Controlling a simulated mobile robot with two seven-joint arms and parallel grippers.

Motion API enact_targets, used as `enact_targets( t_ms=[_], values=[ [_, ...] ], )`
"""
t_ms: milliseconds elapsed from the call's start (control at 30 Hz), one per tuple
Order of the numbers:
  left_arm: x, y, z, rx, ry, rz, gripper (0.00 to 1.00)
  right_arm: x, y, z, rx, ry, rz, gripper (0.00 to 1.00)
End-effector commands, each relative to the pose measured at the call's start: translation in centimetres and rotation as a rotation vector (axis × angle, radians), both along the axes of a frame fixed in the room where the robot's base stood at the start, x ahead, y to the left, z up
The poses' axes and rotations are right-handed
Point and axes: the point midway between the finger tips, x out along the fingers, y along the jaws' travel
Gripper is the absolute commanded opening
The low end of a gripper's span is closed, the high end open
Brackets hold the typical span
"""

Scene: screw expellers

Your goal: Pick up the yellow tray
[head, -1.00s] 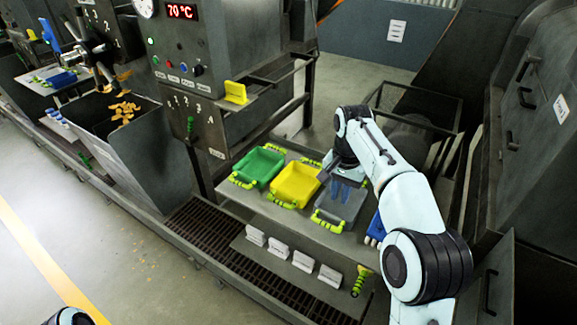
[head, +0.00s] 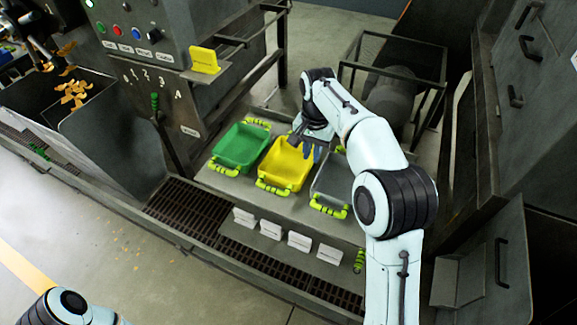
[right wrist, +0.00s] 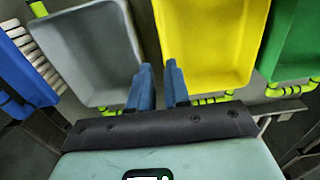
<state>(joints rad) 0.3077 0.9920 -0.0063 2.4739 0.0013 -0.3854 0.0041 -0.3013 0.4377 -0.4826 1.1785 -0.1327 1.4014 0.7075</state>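The yellow tray (head: 283,168) stands on a grey shelf between a green tray (head: 238,148) and a grey tray (head: 331,181). It has bright green handles at its front and back. My right gripper (head: 308,153) is over the back right part of the yellow tray. In the right wrist view its two blue fingers (right wrist: 161,86) are apart with nothing between them, near the yellow tray (right wrist: 212,45) and its handle (right wrist: 211,99). I cannot tell whether they touch it. My left arm shows at the bottom left, but its gripper is out of view.
White label cards (head: 271,229) stand on the ledge in front of the shelf. A dark frame (head: 388,70) stands behind, and a yellow holder (head: 204,60) sits above left.

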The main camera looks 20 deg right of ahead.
Motion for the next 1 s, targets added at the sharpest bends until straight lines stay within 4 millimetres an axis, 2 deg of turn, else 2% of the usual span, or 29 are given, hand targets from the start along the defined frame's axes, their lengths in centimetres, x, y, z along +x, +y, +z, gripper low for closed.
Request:
enact_targets(
  t_ms=[167, 400, 500, 767, 833, 1000],
  values=[
    [-0.2, 0.0, -0.3, 0.001, 0.001, 0.000, 0.43, 0.0, 0.1, -1.1, 0.000, 0.000, 0.000, 0.17],
    [-0.9, 0.0, -1.3, 0.000, 0.009, 0.000, 0.43, -0.3, 0.7, -4.7, 0.000, 0.001, -0.001, 0.17],
    [-1.0, 0.0, -1.4, 0.000, 0.010, 0.000, 0.43, -0.2, 0.7, -5.5, 0.001, -0.001, -0.001, 0.17],
    [-1.0, 0.0, -1.4, 0.000, 0.010, 0.000, 0.43, -0.1, 0.7, -5.6, 0.001, -0.002, 0.000, 0.17],
    [-1.0, 0.0, -1.4, 0.000, 0.010, 0.000, 0.43, -0.1, 0.7, -5.6, 0.001, -0.002, 0.000, 0.00],
    [-1.0, 0.0, -1.4, 0.000, 0.010, 0.000, 0.43, -0.1, 0.7, -5.6, 0.001, -0.004, 0.000, 0.00]
  ],
)
